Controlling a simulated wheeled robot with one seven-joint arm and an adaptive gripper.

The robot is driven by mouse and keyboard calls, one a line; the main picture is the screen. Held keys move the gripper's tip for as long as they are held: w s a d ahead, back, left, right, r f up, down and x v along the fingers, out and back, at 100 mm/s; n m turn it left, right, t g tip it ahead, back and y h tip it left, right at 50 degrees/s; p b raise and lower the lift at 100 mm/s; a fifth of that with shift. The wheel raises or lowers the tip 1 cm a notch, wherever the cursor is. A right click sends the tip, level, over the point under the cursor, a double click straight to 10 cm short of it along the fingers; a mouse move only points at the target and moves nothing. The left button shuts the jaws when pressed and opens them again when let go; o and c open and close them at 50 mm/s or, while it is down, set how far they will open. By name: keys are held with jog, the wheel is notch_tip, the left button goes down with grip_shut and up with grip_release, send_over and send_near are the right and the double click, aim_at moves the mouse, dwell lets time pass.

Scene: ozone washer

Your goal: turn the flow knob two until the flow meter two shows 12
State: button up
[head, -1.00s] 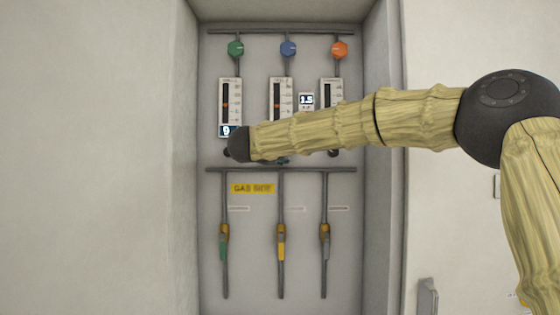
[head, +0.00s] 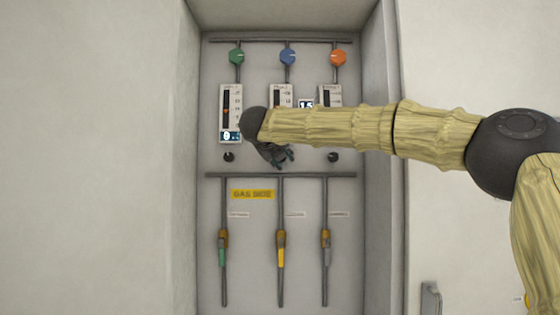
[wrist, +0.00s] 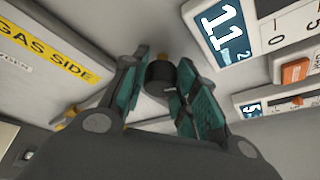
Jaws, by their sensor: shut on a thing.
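Flow knob two (wrist: 160,78) is a small black cylinder, seen in the wrist view between the teal fingers of my gripper (wrist: 165,85). My gripper is shut on it. In the head view my gripper (head: 279,157) is at the middle knob position and the knob is hidden there. Flow meter two (head: 281,92) is the middle white panel, its lower part behind my arm. In the wrist view its display (wrist: 224,31) reads 11, with a smaller mark, perhaps 2, beside it.
Left and right black knobs (head: 229,157) (head: 333,157) flank my gripper. The left meter (head: 230,108) and right meter (head: 330,96) stand beside flow meter two. Pipes with valves (head: 281,245) run below. Recess walls rise at both sides.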

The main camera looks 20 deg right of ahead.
jog(key=shift+f, duration=0.15)
dwell(0.3)
jog(key=o, duration=1)
jog(key=shift+d, duration=0.1)
jog(key=v, duration=1.2)
